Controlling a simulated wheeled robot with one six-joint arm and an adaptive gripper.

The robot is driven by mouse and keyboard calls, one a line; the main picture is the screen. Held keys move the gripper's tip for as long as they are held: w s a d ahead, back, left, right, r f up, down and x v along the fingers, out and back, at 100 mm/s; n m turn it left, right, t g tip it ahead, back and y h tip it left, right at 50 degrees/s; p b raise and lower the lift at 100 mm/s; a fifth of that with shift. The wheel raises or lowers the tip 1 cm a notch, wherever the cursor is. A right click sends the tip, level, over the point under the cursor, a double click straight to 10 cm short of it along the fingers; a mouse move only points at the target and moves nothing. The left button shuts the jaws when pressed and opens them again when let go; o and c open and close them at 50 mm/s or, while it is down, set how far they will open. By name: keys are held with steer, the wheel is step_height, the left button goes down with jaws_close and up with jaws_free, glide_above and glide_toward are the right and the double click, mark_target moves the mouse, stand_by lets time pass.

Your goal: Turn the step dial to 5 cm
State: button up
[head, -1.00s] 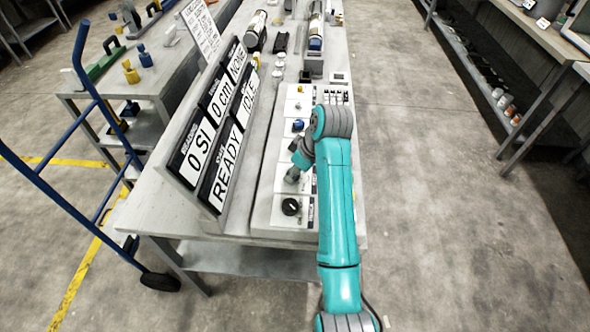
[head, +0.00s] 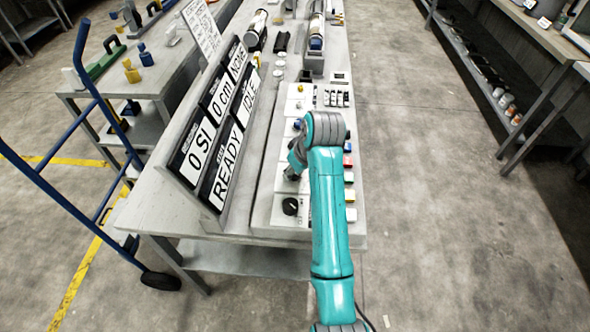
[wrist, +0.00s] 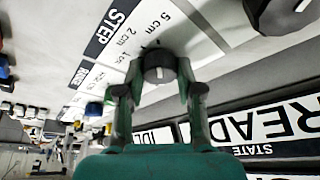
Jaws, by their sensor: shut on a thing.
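The step dial (wrist: 159,66) is a dark grey round knob in the wrist view. It sits beside a white label (wrist: 140,33) headed STEP, with 5 cm, 2 cm and a partly readable 1 cm line. My gripper (wrist: 160,80) has one finger on each side of the dial and is shut on it. I cannot tell which mark the dial points to. In the head view my gripper (head: 292,173) is low over the control panel (head: 265,213) and hides the dial.
Display boards (head: 214,130) left of the panel read 0 SI, 0 cm, NONE, READY and IDLE. A black knob (head: 291,206) sits at the panel's near end. Coloured buttons (head: 349,178) line its right side. A blue hand truck (head: 88,150) stands left; the right floor is clear.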

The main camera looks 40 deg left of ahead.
steer(key=o, duration=1.2)
steer(key=shift+c, duration=0.2)
steer(key=v, duration=0.7)
steer(key=shift+r, duration=0.2)
steer(key=shift+d, duration=0.15)
